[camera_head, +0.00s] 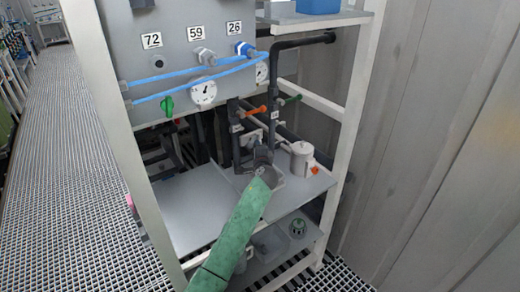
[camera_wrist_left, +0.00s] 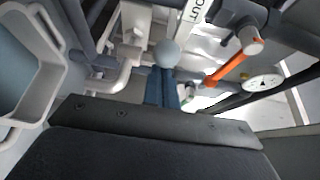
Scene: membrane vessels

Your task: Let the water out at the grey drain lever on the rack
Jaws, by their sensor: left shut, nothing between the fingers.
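My left gripper (camera_head: 262,157) reaches up from the bottom of the head view on its green-sleeved arm. It is shut and empty, in front of the dark pipes above the rack's grey shelf. In the left wrist view its shut fingers (camera_wrist_left: 163,88) show above the dark palm. A round grey knob (camera_wrist_left: 168,53) appears just past the fingertips. It may be the end of the grey drain lever, but I cannot tell for sure, nor whether the fingers touch it. In the head view the gripper hides part of this area. My right gripper is not in view.
An orange lever (camera_head: 255,111) and a green lever (camera_head: 292,99) sit on the pipes close above. The rack's white front post (camera_head: 112,120) is left of the arm. A grey tub (camera_wrist_left: 30,60) shows in the wrist view.

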